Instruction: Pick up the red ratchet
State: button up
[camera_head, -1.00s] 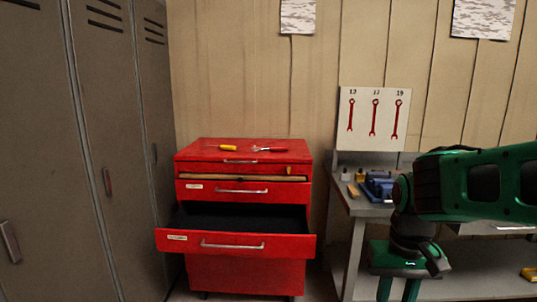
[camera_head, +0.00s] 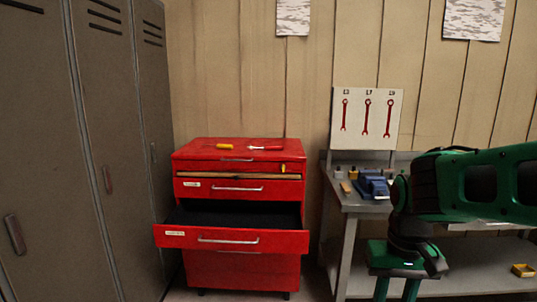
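The red ratchet (camera_head: 266,148), with a red handle and a metal head to its left, appears to be the small tool lying on top of the red tool cabinet (camera_head: 190,151). It is small in view, so its details are hard to tell. My gripper (camera_head: 396,291) hangs at the lower right, well apart from the cabinet and in front of the workbench. Its two green fingers point down and are spread, with nothing seen between them. The fingertips are near the bottom edge of the picture.
A yellow-handled tool (camera_head: 225,147) lies left of the ratchet. A lower cabinet drawer (camera_head: 180,236) stands pulled out toward me. Grey lockers (camera_head: 120,160) stand at the left. The workbench (camera_head: 352,203) at the right carries a blue vise-like object (camera_head: 373,187) and a wrench board (camera_head: 367,118).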

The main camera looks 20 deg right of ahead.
aim_at(250, 149)
jog(key=k, duration=0.35)
jog(key=u, duration=1.45)
jog(key=i, duration=1.35)
jog(key=z, duration=2.95)
jog(key=i, duration=0.5)
jog(key=u, duration=0.1)
